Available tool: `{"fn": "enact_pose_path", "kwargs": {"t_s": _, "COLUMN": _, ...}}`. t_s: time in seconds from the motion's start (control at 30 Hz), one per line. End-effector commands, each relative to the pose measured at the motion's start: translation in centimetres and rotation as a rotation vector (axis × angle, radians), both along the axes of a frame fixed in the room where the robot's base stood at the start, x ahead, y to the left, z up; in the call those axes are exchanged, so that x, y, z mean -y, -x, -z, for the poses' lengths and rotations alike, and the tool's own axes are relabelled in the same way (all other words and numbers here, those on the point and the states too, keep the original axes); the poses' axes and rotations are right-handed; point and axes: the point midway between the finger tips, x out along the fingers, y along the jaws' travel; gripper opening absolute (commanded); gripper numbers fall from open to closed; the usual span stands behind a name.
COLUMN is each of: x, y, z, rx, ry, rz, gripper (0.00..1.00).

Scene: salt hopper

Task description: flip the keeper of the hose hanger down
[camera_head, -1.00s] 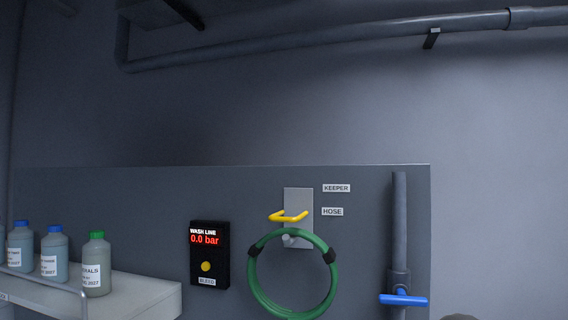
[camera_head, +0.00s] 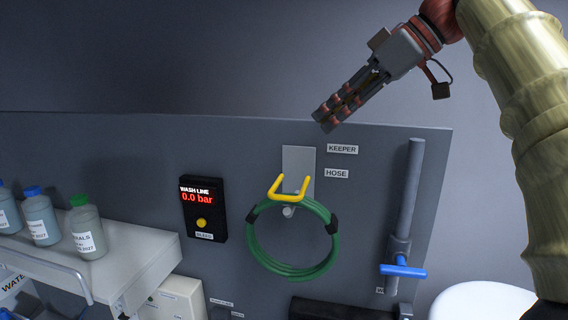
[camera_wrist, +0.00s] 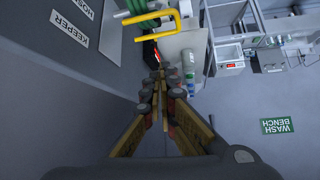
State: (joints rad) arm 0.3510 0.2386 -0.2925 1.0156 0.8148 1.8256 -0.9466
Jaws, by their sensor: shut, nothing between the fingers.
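The yellow keeper (camera_head: 289,187) is a U-shaped bar on the grey hanger plate (camera_head: 299,160), sticking out from the wall panel above the hanger peg. A coiled green hose (camera_head: 293,268) hangs on the peg below it. In the wrist view the keeper (camera_wrist: 150,24) shows at the top, with part of the green hose (camera_wrist: 140,6) beside it. My gripper (camera_head: 323,121) is shut and empty, above and a little right of the keeper and apart from it. In the wrist view my gripper (camera_wrist: 158,85) points up towards the keeper's side of the picture.
The KEEPER label (camera_head: 342,149) and HOSE label (camera_head: 336,173) are right of the plate. A wash line display (camera_head: 203,209) reads 0.0 bar. A vertical pipe with a blue handle (camera_head: 403,270) stands right. Bottles (camera_head: 88,228) stand on a shelf at left.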

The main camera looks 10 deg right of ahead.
Motion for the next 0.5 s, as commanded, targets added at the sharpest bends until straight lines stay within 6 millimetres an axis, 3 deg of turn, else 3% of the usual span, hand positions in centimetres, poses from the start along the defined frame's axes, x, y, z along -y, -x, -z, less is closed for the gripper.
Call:
{"fn": "enact_pose_path", "kwargs": {"t_s": 0.2, "x": -1.0, "y": 2.6, "z": 0.1, "rx": 0.041, "ry": 0.046, "rz": -0.187, "gripper": 0.0}}
{"fn": "enact_pose_path", "kwargs": {"t_s": 0.5, "x": -2.3, "y": 2.2, "z": 1.5, "rx": 0.06, "ry": 0.061, "rz": -0.222, "gripper": 0.0}}
